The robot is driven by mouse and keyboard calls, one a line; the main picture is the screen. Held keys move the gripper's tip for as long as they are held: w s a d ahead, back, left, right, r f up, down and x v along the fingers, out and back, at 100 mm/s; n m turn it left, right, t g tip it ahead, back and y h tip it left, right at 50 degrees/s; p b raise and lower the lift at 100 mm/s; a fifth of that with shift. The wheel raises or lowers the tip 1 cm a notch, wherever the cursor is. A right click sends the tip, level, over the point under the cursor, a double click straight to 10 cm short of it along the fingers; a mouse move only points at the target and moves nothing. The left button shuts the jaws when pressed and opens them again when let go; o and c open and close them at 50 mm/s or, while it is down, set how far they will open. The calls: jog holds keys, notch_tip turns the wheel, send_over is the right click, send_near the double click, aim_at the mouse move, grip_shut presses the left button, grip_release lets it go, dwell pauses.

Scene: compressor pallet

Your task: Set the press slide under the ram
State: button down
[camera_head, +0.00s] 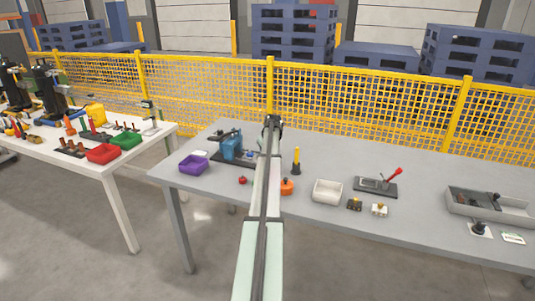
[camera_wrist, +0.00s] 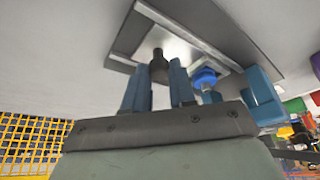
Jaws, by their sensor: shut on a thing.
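My gripper (camera_wrist: 156,78) has its two blue fingers shut on a black knob (camera_wrist: 159,68), which I take for the handle of the press slide. The knob stands at a silver plate (camera_wrist: 180,42) inside a dark frame; I cannot tell how far the plate is slid in. The blue press (camera_head: 232,146) stands on a dark base at the left of the grey table. In the wrist view, a bright blue round part (camera_wrist: 205,76), possibly the ram, is right of the knob, beside a blue upright (camera_wrist: 262,95). My arm hides the gripper and slide in the head view.
A purple bin (camera_head: 193,165) sits left of the press. A red piece (camera_head: 242,181), an orange piece (camera_head: 287,187), a yellow-topped post (camera_head: 296,162) and a white bin (camera_head: 327,192) are near my arm. A red-lever fixture (camera_head: 378,187) and grey tray (camera_head: 462,207) are farther right.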

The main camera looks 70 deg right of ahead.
aim_at(248, 153)
jog(key=w, duration=0.9)
jog(key=shift+w, duration=0.4)
jog(key=c, duration=1)
grip_release()
jog(key=shift+o, duration=0.3)
jog(key=v, duration=1.3)
jog(key=shift+s+r, duration=0.25)
jog(key=shift+r, duration=0.05)
jog(key=shift+a, duration=0.1)
